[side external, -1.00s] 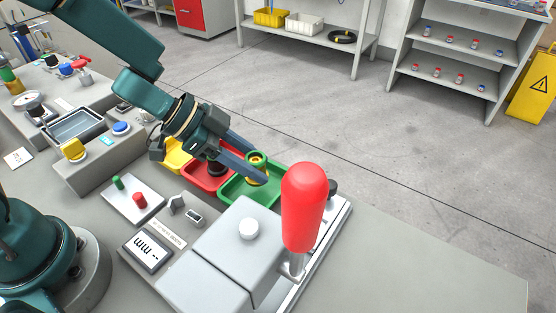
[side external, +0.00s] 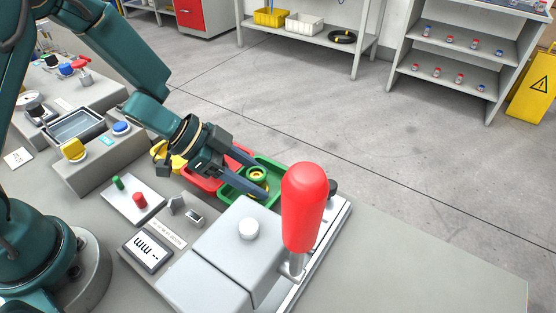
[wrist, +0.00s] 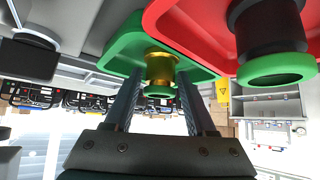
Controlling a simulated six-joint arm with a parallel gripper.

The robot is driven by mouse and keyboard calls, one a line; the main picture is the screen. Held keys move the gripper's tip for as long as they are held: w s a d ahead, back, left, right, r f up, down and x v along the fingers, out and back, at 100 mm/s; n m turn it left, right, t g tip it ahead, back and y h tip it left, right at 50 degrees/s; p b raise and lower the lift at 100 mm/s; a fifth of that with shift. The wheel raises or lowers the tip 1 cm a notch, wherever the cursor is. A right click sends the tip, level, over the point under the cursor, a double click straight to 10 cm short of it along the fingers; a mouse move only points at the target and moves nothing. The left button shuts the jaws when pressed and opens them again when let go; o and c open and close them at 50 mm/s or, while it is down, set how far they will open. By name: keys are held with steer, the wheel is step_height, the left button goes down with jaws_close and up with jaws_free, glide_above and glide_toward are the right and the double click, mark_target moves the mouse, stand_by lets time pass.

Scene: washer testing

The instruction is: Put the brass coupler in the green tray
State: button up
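The brass coupler (side external: 257,174), with a green flange, is upright in the green tray (side external: 271,164). In the wrist view the coupler (wrist: 160,68) has its brass body between my fingers, with the green flange toward me. Whether the coupler's base touches the tray floor is hidden.
The red tray (side external: 198,183) is directly left of the green one; the wrist view shows a black part (wrist: 268,25) with a green flange in it. A yellow tray (side external: 163,153) lies beyond. A grey machine (side external: 235,240) with a tall red handle (side external: 304,208) stands close in front.

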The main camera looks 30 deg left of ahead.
steer(key=shift+r, duration=0.1)
steer(key=shift+s+a+r, duration=0.1)
steer(key=shift+a+r, duration=0.05)
steer(key=shift+r, duration=0.1)
steer(key=v, duration=1.1)
steer(key=w+a+r+n+t+y, duration=0.5)
steer(key=a+r+n+t+y, duration=0.25)
steer(key=r, duration=0.25)
steer(key=s+d+f+n+g, duration=0.1)
steer(key=s+d+f+g, duration=0.1)
steer(key=s, duration=0.6)
steer(key=s+d+f+n+g, duration=0.2)
steer(key=s+g, duration=0.3)
steer(key=s, duration=0.3)
steer(key=shift+d, duration=0.25)
